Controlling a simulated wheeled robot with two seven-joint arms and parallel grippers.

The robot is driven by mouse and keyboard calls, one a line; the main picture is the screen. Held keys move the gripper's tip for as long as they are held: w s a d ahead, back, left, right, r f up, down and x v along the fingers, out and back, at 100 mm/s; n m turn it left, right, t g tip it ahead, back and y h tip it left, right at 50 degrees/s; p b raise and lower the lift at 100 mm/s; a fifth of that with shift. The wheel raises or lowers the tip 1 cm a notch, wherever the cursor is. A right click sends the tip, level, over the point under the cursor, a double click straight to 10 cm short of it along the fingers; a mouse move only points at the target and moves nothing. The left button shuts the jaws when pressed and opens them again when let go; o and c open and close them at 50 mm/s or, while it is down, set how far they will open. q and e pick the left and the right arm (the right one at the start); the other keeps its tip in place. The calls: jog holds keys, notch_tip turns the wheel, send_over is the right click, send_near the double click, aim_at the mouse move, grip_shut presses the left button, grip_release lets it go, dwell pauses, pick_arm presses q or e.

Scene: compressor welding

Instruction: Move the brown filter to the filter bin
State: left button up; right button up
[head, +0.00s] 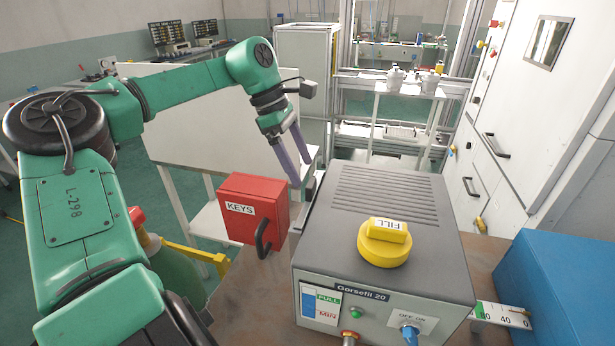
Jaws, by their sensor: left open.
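I cannot make out a brown filter or a filter bin in the head view. My left gripper (301,172) has two purple fingers that point down, apart and empty. It is above and behind the red KEYS box, near the back left corner of the grey Gorsefil 20 machine. What lies directly below the fingertips is partly hidden by the box and machine. My right gripper is not in view.
The grey machine (388,205) with a yellow FILL cap (385,242) stands in front, beside the red KEYS box (240,205). A blue box (570,285) is at right. A white table (385,85) with whitish parts stands behind. A white cabinet (540,110) lines the right.

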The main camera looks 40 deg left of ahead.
pick_arm(q)
jog(key=x, duration=0.4)
jog(key=shift+w+d+f+p, duration=0.1)
jog(key=shift+w+f+p, duration=0.1)
jog(key=shift+f+p, duration=0.15)
jog(key=shift+s+f, duration=0.15)
jog(key=c, duration=1.2)
jog(key=o, duration=0.4)
grip_shut()
jog(key=shift+o, duration=0.2)
grip_release()
grip_shut()
notch_tip(320, 180, up, 15)
jog(key=p, duration=1.3)
notch_tip(320, 180, up, 8)
send_over(309, 182)
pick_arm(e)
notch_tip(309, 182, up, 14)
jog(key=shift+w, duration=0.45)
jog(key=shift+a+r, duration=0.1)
